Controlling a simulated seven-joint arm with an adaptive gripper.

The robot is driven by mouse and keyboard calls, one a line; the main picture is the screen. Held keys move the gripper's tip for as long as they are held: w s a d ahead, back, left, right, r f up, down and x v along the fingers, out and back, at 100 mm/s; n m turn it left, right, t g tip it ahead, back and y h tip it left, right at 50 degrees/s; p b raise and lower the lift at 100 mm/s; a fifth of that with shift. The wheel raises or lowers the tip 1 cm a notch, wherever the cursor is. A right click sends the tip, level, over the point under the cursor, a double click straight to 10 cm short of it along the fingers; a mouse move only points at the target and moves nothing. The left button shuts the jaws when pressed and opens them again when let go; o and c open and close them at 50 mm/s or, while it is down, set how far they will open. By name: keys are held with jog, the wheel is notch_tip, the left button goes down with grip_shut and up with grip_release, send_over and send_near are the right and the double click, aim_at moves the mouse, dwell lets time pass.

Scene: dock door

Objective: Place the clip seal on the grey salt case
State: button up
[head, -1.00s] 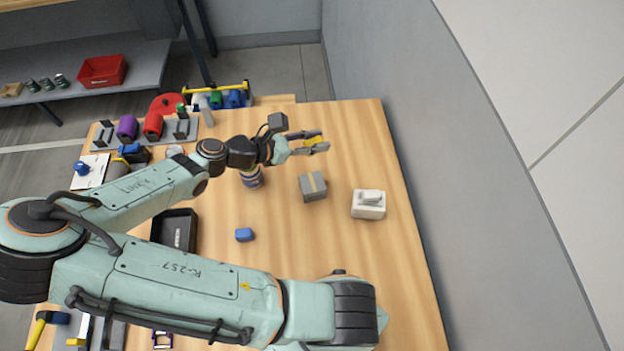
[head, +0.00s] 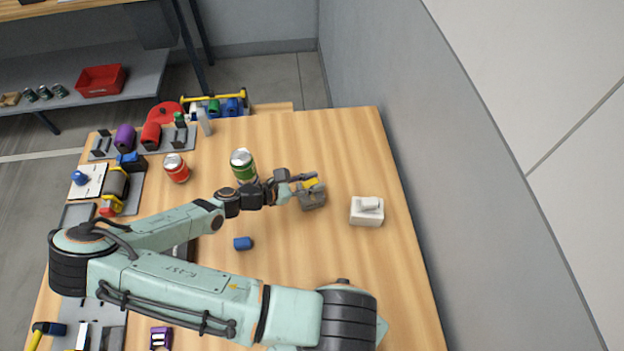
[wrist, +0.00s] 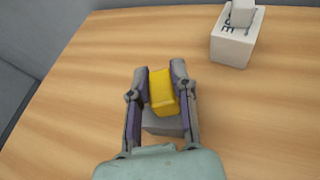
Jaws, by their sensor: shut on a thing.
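The clip seal, a small yellow block, (head: 311,184) is held between the fingers of my gripper (head: 309,181). In the wrist view the yellow clip seal (wrist: 162,90) sits between both fingertips (wrist: 159,70). The grey salt case (head: 314,202) stands on the table right under the gripper, partly hidden by it. In the wrist view the grey case (wrist: 164,124) shows below and behind the clip seal, between the fingers. I cannot tell whether the clip seal touches the case top.
A white lettered box (head: 366,217) with a white piece on top stands to the right. A blue block (head: 243,243), a green can (head: 243,166) and a red can (head: 177,168) stand to the left. A grey wall rises past the table's right edge. The table around the case is clear.

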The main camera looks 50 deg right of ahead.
jog(key=shift+f, duration=0.1)
jog(key=o, duration=0.7)
jog(key=shift+o, duration=0.2)
